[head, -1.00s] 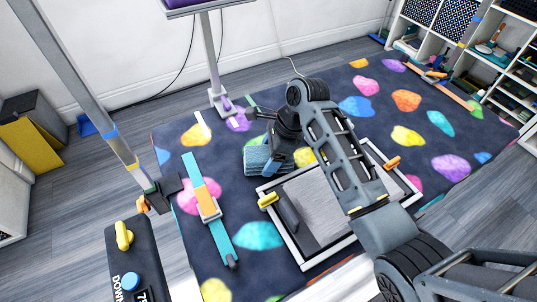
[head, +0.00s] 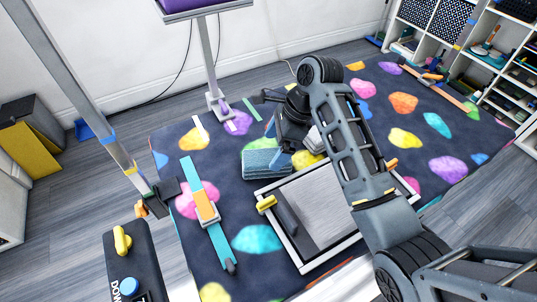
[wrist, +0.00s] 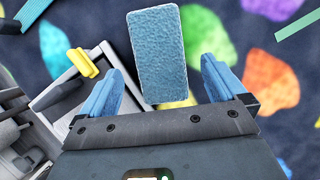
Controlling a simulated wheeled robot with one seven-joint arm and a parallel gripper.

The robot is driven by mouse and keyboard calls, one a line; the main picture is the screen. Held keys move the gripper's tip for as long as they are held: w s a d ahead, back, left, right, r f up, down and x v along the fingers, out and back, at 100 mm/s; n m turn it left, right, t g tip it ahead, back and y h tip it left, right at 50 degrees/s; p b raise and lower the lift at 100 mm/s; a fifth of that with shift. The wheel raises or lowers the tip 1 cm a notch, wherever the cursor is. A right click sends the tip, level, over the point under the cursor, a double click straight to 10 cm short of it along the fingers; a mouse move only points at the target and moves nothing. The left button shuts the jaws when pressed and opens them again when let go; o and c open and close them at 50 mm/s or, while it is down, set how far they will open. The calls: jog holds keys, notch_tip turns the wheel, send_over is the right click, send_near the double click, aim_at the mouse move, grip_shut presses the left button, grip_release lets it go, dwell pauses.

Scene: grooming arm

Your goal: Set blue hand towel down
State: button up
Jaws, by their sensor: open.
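The blue hand towel (head: 265,163) is a folded, thick block lying on the dark patterned mat, just behind the framed grey platform. It also shows in the wrist view (wrist: 156,50), ahead of the fingers and roughly centred between them. My gripper (wrist: 161,72) is open, with its two blue fingers apart and the towel clear of both. In the head view my gripper (head: 284,158) hangs beside the right side of the towel; its fingertips are partly hidden there.
The framed platform (head: 318,205) with a yellow-ended dark handle (head: 283,214) lies in front of the towel. A teal and orange bar (head: 207,208) lies to the left. A table's metal post (head: 208,65) stands behind. Open mat lies right of my arm.

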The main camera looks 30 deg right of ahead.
jog(key=v, duration=0.6)
jog(key=shift+r, duration=0.15)
jog(key=shift+s+d, duration=0.1)
